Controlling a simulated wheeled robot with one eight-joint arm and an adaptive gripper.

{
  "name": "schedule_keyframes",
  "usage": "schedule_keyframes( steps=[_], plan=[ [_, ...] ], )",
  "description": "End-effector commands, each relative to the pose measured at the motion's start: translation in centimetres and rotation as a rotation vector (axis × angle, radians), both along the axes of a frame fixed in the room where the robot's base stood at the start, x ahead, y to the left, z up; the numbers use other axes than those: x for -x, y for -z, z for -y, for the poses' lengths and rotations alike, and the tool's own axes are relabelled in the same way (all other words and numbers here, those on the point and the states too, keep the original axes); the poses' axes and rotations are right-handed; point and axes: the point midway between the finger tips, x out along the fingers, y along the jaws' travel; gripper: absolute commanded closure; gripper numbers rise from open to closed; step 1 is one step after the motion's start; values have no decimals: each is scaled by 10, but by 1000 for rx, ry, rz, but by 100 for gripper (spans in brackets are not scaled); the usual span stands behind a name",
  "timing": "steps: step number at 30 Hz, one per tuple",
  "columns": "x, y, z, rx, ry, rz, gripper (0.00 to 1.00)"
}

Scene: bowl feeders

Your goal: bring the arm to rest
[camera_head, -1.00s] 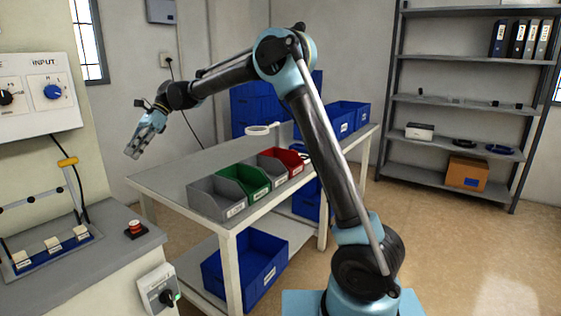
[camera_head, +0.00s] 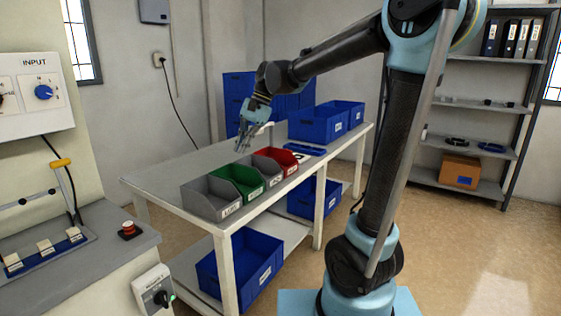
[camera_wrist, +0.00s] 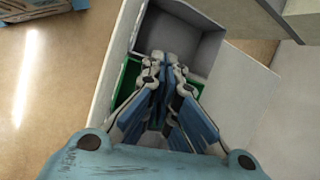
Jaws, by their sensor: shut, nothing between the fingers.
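My arm reaches from its base at the lower right up and over to the left in the head view. My gripper (camera_head: 243,146) hangs fingers down, above the table (camera_head: 160,179) and close to the bins in the picture. Its fingers are shut and hold nothing. In the wrist view my gripper (camera_wrist: 168,60) shows closed fingers over the green bin (camera_wrist: 128,80) and a grey bin (camera_wrist: 180,38). The exact height above the bins is hard to tell.
A row on the table holds a grey bin (camera_head: 212,197), a green bin (camera_head: 239,180) and a red bin (camera_head: 285,161). Blue crates (camera_head: 318,124) stand behind. A control cabinet (camera_head: 95,262) is at left, a shelf (camera_head: 475,104) at right. Open floor lies on the right.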

Motion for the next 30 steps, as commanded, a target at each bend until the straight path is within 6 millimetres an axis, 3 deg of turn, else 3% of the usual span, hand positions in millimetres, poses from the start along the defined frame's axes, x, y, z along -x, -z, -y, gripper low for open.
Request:
schedule_keyframes(
  steps=[3, 15, 30],
  plan=[
    [13, 12, 45, 19, -18, 67, 100],
    [68, 66, 168, 122, -121, 267, 100],
    [154, 165, 285, 316, -287, 432, 100]
  ],
)
